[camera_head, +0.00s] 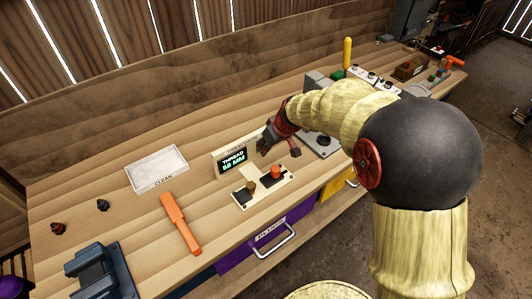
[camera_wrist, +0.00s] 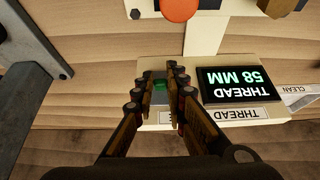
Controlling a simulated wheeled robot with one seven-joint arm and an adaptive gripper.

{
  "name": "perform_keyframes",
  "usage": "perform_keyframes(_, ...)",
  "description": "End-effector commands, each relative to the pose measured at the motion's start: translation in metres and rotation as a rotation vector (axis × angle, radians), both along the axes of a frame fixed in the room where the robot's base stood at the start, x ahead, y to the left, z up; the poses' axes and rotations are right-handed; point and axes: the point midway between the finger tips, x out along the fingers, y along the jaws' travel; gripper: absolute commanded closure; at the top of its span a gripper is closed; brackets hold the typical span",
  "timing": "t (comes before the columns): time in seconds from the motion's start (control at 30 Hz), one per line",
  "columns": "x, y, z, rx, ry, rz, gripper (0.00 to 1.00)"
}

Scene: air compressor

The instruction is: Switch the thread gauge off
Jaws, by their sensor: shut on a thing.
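The thread gauge (camera_head: 235,160) is a cream box with a dark display on the workbench. Its display is lit and reads "THREAD 58 MM". In the wrist view the gauge display (camera_wrist: 237,86) appears upside down, right of my fingers. A small green switch (camera_wrist: 160,85) sits on a grey patch on the same cream housing. My gripper (camera_wrist: 158,82) is at this end of the gauge, its fingers closed on the switch from both sides; they partly hide it. In the head view my gripper (camera_head: 267,142) is at the gauge's right end, and the switch is hidden.
A cream panel (camera_head: 243,203) with an orange knob (camera_head: 275,171) lies in front of the gauge. A grey device (camera_head: 318,142) stands right of my gripper.

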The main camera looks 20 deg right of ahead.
Motion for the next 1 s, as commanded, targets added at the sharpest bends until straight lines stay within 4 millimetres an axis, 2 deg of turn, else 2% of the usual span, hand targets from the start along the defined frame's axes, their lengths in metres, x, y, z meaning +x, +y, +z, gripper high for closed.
perform_keyframes(0.03,0.000,-0.001,-0.008,0.004,-0.020,-0.002,1.00)
perform_keyframes(0.1,-0.001,-0.001,-0.010,0.012,-0.044,-0.002,1.00)
perform_keyframes(1.0,-0.007,-0.003,-0.019,0.122,-0.376,-0.004,1.00)
